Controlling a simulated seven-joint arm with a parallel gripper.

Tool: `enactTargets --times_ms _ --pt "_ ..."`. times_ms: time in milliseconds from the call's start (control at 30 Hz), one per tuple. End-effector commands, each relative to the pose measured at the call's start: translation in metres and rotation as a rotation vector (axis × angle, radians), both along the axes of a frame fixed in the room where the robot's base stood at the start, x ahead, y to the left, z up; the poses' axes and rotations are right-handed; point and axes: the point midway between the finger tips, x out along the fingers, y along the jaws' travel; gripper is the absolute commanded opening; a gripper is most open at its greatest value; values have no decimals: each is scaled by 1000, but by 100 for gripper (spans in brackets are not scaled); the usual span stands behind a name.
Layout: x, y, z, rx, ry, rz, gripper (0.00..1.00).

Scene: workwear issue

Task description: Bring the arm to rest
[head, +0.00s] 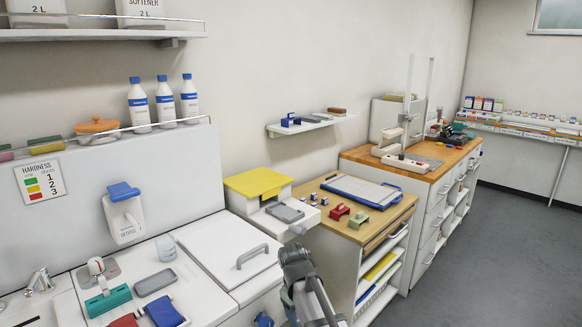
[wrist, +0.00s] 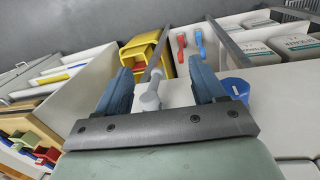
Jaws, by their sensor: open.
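My gripper (wrist: 163,82) is open in the wrist view, with its two blue-padded fingers spread apart. A pale grey knob-like piece (wrist: 150,98) shows between the fingers; I cannot tell whether it is nearer or farther than the fingertips. No object is seen gripped. In the head view my arm rises from the bottom edge, in front of the white cabinets and left of the wooden-topped drawer unit. Its fingertips cannot be made out there.
A yellow-topped white box (head: 257,183) and a wooden-topped unit (head: 350,232) stand close behind the arm. A white lid with a handle (head: 232,247) lies to the left. The wrist view shows a yellow bin (wrist: 140,52) and a blue cup (wrist: 237,88). Grey floor (head: 490,255) is clear at right.

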Motion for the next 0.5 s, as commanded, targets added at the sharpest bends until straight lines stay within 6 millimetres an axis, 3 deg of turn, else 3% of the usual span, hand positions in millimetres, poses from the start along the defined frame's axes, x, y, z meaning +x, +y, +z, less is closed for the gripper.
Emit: enactTargets --times_ms 100,500 --pt "-12 -12 -40 -1 40 -39 69" --pt "-60 -51 -157 -3 158 -174 69"
